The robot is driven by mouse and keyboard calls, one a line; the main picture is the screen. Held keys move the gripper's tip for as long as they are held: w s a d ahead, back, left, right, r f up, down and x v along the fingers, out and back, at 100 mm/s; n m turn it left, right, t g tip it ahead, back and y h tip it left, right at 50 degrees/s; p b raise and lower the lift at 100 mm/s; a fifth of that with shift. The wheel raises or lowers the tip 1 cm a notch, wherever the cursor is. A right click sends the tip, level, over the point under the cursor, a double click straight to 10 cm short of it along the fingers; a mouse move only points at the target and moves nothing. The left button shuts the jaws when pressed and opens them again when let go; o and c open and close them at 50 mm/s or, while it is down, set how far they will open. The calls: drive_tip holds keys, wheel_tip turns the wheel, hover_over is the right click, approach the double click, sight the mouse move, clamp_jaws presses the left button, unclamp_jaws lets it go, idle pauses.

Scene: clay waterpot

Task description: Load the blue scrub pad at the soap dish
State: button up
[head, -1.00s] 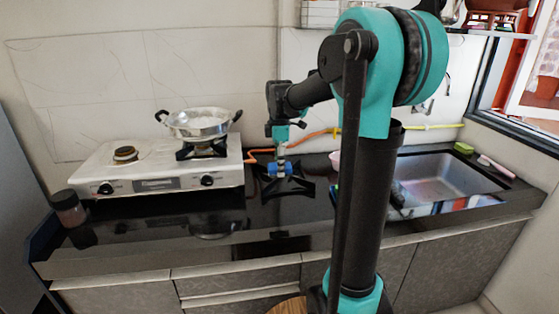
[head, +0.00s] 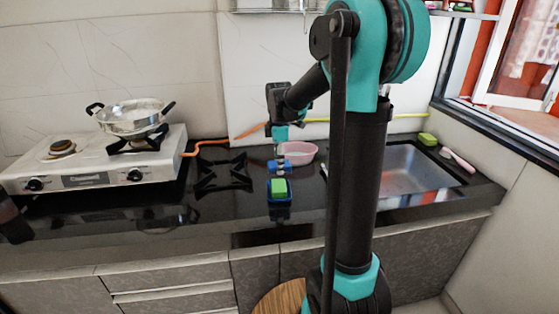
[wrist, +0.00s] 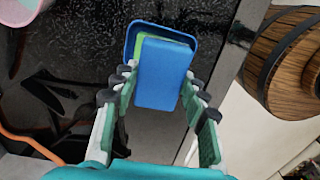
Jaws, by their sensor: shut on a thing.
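My gripper (head: 280,152) points down above the counter and is shut on the blue scrub pad (head: 279,166). In the wrist view, the pad (wrist: 163,75) is a plain blue block between the fingers (wrist: 163,92). The soap dish (head: 290,198) is a small dark blue tray on the counter, just below the pad in the head view. A bright green block (head: 278,187) sits in it. In the wrist view, the dish's blue rim (wrist: 165,27) shows beyond the pad, and the pad hides most of the green block (wrist: 139,45). The pad appears to be above the dish; the exact gap cannot be told.
A pink bowl (head: 301,152) stands behind the dish. A black burner stand (head: 222,174) is to its left, then the stove with a pan (head: 132,119). The sink (head: 405,168) is to the right. A wooden barrel-like thing (wrist: 285,60) shows beside the counter.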

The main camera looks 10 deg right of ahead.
sight(279, 186)
drive_tip(key=shift+a+f, duration=0.1)
drive_tip(key=shift+f, duration=2.6)
drive_tip(key=shift+f, duration=0.65)
drive_tip(key=shift+r, duration=0.15)
drive_tip(key=shift+r, duration=3.35)
